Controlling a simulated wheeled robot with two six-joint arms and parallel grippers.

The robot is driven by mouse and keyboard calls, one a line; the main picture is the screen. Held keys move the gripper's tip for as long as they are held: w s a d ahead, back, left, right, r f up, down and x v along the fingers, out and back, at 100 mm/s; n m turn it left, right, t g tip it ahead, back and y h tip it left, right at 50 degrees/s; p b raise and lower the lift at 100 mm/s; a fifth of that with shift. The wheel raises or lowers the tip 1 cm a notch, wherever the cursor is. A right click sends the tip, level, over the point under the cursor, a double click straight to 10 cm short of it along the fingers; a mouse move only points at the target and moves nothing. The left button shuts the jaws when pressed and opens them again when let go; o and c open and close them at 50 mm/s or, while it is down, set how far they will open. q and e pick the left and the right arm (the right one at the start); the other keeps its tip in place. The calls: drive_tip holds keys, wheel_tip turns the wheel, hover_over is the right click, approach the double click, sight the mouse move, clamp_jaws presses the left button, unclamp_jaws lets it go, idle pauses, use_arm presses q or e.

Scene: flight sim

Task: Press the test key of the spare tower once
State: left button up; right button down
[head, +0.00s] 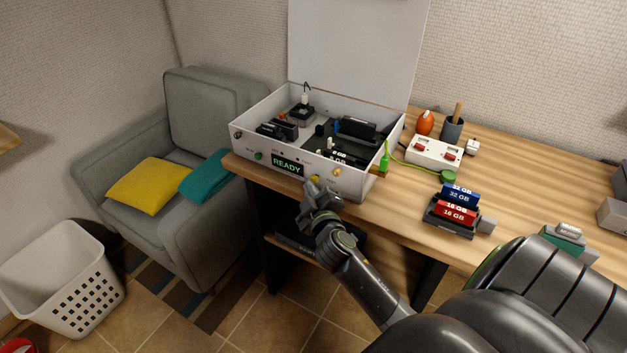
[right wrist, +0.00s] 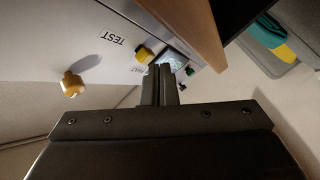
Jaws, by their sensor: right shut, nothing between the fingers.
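The tower (head: 345,180) is a white open case lying on the desk, its lid raised behind it. Its front panel has a lit display (head: 287,166) reading READY, a green button (head: 258,156) and two yellow-orange knobs. My right gripper (head: 314,193) is shut and empty, just in front of and below the panel's yellow key (head: 315,180). I cannot tell whether it touches. My left gripper is not in view.
A grey armchair (head: 200,110) stands left of the desk. A white basket (head: 62,280) is on the floor.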

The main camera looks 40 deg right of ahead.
drive_tip(key=shift+w+d, duration=0.2)
drive_tip(key=shift+d, duration=0.25)
idle(0.4)
drive_tip(key=shift+a, duration=0.1)
drive_tip(key=shift+s+a, duration=0.35)
drive_tip(key=shift+a, duration=0.35)
drive_tip(key=a, duration=0.1)
drive_tip(key=s+a, duration=0.1)
drive_tip(key=a, duration=0.1)
drive_tip(key=s+a, duration=0.1)
drive_tip(key=shift+a, duration=0.35)
idle(0.8)
